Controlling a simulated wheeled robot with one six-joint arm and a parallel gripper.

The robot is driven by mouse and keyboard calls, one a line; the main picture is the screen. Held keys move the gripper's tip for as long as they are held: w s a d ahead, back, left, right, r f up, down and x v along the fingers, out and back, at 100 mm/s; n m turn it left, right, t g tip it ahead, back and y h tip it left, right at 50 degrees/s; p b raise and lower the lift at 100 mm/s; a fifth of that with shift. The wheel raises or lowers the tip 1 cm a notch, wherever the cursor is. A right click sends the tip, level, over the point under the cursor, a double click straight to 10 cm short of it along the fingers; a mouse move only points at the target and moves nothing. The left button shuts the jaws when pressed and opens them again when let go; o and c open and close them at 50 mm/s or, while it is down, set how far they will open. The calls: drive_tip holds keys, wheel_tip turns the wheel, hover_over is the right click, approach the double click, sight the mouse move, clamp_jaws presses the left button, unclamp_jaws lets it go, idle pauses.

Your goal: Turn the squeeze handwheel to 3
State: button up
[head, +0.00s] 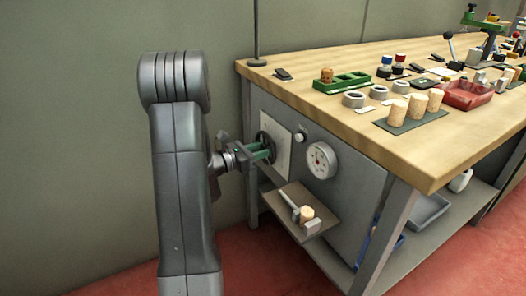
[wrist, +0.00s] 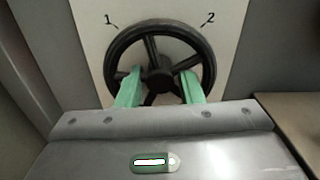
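The squeeze handwheel (head: 263,137) is black and stands on a pale plate (head: 279,139) on the bench's front panel. In the wrist view the wheel (wrist: 151,44) shows a rim, several spokes and a hub, with "1" printed at upper left and "2" at upper right. No "3" shows; the lower part of the plate is hidden by my gripper. My gripper (wrist: 162,72) has its green fingers spread apart, one on each side of the hub, with tips at the spokes inside the rim. I cannot tell whether they touch. My gripper (head: 262,153) also shows in the head view.
Right of the wheel are a small white knob (head: 299,137) and a round gauge (head: 322,160). Below, a small shelf (head: 322,220) holds a cork (head: 307,213) and a metal clamp piece. The bench top (head: 300,66) overhangs. Clear floor lies at left.

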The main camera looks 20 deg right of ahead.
drive_tip(key=shift+d, duration=0.1)
drive_tip(key=c, duration=0.7)
drive_tip(key=shift+f+m+b, duration=0.1)
drive_tip(key=shift+m+b, duration=0.35)
drive_tip(key=shift+m, duration=0.05)
drive_tip(key=o, duration=0.7)
drive_tip(key=s+a+p, duration=0.1)
drive_tip(key=a+p, duration=0.2)
drive_tip(key=a, duration=1.1)
drive_tip(key=shift+p, duration=0.4)
drive_tip(key=shift+d, duration=0.15)
